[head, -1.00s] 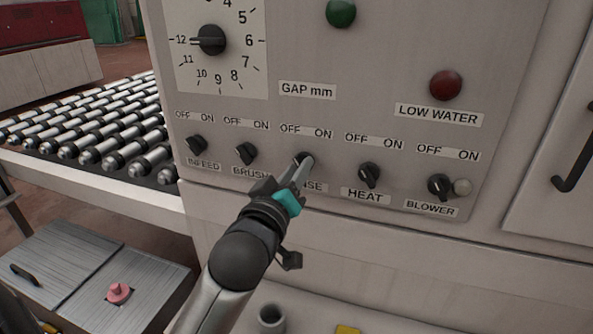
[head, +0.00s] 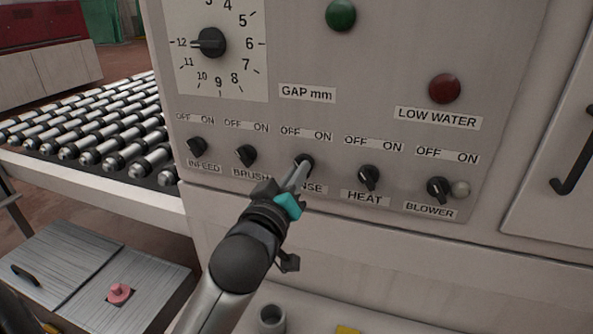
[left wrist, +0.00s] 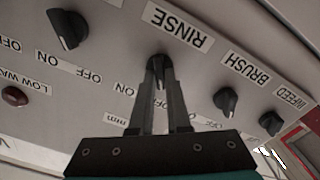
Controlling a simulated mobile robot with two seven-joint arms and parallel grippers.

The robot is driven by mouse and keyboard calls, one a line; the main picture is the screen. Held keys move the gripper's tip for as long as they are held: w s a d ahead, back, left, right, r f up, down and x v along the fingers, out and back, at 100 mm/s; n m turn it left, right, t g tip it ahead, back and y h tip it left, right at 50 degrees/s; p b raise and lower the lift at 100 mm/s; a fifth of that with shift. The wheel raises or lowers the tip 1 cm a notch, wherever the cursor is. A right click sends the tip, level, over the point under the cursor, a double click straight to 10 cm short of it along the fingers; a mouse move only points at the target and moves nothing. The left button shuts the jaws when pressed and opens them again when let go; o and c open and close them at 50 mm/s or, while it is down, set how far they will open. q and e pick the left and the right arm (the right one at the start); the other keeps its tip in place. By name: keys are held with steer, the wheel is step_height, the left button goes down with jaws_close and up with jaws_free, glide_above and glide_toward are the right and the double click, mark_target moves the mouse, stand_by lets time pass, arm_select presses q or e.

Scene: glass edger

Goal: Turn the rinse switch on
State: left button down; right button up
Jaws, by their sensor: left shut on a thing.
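The rinse switch (head: 305,161) is a small black knob on the grey panel, under its OFF and ON labels. My left gripper (head: 299,173) reaches it from below and covers part of the RINSE label in the head view. In the left wrist view, upside down, the two fingers of the left gripper (left wrist: 160,88) are shut on the rinse knob (left wrist: 158,64), one on each side. The fingers hide part of the knob, so I cannot tell for sure which label it points to. My right gripper is not in view.
The brush switch (head: 246,155) is close on the left and the heat switch (head: 369,177) close on the right. The infeed switch (head: 197,146) and blower switch (head: 438,189) lie farther out. A roller conveyor (head: 95,120) stands at the left.

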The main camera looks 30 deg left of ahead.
arm_select(q)
steer(key=shift+d+r+m+p, duration=0.1)
steer(key=shift+d+m+p, duration=0.05)
steer(key=shift+m+p, duration=5.65)
steer(key=shift+m+b, duration=0.75)
steer(key=shift+m, duration=0.25)
steer(key=c, duration=0.9)
jaws_free()
